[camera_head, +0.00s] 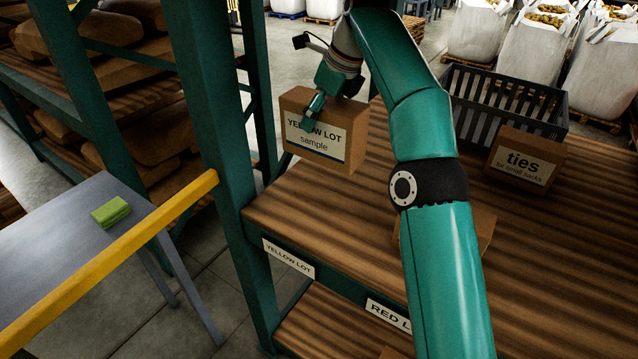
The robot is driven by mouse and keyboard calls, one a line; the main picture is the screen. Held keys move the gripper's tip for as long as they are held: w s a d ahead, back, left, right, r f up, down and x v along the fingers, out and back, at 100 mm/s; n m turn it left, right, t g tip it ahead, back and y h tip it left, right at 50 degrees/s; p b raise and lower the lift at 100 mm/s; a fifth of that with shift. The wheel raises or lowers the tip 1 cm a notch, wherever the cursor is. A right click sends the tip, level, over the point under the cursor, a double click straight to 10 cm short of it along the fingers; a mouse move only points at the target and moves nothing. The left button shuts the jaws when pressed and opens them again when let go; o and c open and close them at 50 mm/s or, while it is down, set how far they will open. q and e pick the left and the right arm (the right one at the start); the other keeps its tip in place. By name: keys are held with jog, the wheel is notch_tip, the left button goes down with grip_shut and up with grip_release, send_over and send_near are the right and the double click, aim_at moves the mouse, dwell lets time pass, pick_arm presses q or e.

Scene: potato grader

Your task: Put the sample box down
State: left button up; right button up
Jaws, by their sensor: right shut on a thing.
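The sample box (345,133) is a brown cardboard box with a white label reading "YELLOW LOT sample". It is near the left upright of the shelf, over the left part of the wooden top shelf board (310,212). My right gripper (316,103) is shut on the box at its upper left, with a finger over the label. I cannot tell whether the box's underside touches the board. A "YELLOW LOT" tag (288,258) is on the shelf's front edge below the box. My left gripper is not in view.
A "ties" box (522,160) and a dark slatted crate (505,100) stand on the board at right. My right arm hides most of another box (482,226). A green upright (222,150) and yellow rail (120,255) stand left, near a grey table (60,235) with a green cloth (110,212).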

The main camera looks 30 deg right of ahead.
aim_at(341, 133)
notch_tip(341, 133, down, 9)
jog(key=b, duration=0.5)
jog(key=shift+b, duration=0.3)
jog(key=shift+s+f+b, duration=0.1)
jog(key=shift+f+b, duration=0.95)
jog(key=shift+f, duration=1.4)
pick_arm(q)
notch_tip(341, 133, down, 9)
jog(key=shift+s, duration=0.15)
pick_arm(e)
jog(key=o, duration=1.8)
jog(key=shift+s, duration=0.1)
jog(key=p+v, duration=0.4)
jog(key=v, duration=0.8)
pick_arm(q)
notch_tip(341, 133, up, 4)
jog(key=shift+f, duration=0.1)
